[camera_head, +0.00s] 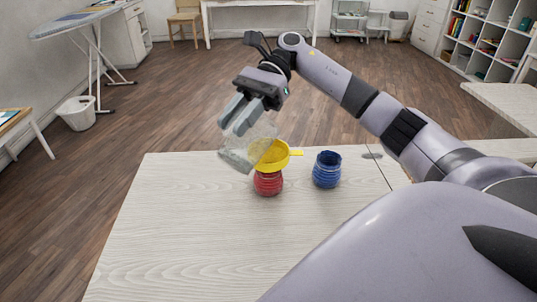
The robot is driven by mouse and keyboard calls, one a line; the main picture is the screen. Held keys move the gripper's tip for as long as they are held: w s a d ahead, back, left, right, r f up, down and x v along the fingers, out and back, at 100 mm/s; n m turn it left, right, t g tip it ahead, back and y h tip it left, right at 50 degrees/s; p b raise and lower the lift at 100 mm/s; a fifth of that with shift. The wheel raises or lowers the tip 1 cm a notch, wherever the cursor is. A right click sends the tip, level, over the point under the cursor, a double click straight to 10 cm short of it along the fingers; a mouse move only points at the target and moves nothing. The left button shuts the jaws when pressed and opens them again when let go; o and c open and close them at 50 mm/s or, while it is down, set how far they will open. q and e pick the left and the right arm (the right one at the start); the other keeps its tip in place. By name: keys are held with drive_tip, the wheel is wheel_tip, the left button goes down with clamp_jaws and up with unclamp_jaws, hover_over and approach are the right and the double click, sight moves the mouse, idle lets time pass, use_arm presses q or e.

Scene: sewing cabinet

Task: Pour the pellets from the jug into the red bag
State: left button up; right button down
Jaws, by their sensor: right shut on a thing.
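My right gripper (238,116) reaches in from the right and is shut on the clear jug (240,148). The jug is tilted and hangs above the table, at the upper left of the yellow funnel (270,158), which it partly overlaps in the picture. The funnel sits on the mouth of the red bag (268,184), which stands upright on the table. I cannot make out the pellets through the jug or inside the funnel. My left gripper is not in view.
A blue bag (327,170) stands open to the right of the red one. The pale wooden table (180,235) is clear to the left and in front. Its far edge lies just behind the bags. A white bin (76,114) and an ironing board (85,20) stand farther off.

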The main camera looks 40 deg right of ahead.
drive_tip(key=shift+w+d+r+y+b, duration=0.1)
drive_tip(key=shift+d+r+y+b, duration=0.3)
drive_tip(key=shift+y, duration=0.1)
drive_tip(key=shift+d+f+b, duration=0.2)
drive_tip(key=shift+d+b, duration=0.05)
drive_tip(key=shift+b, duration=0.25)
drive_tip(key=shift+w+d+g+y+b, duration=0.15)
drive_tip(key=shift+d+g+y+b, duration=0.15)
drive_tip(key=shift+d+y+b, duration=0.3)
drive_tip(key=shift+r, duration=0.15)
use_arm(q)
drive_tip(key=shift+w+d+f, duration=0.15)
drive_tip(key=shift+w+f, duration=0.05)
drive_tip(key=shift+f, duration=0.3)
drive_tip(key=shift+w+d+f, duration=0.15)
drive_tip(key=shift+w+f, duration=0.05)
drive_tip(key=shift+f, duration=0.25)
use_arm(e)
drive_tip(key=shift+d+y, duration=0.1)
drive_tip(key=shift+y, duration=0.2)
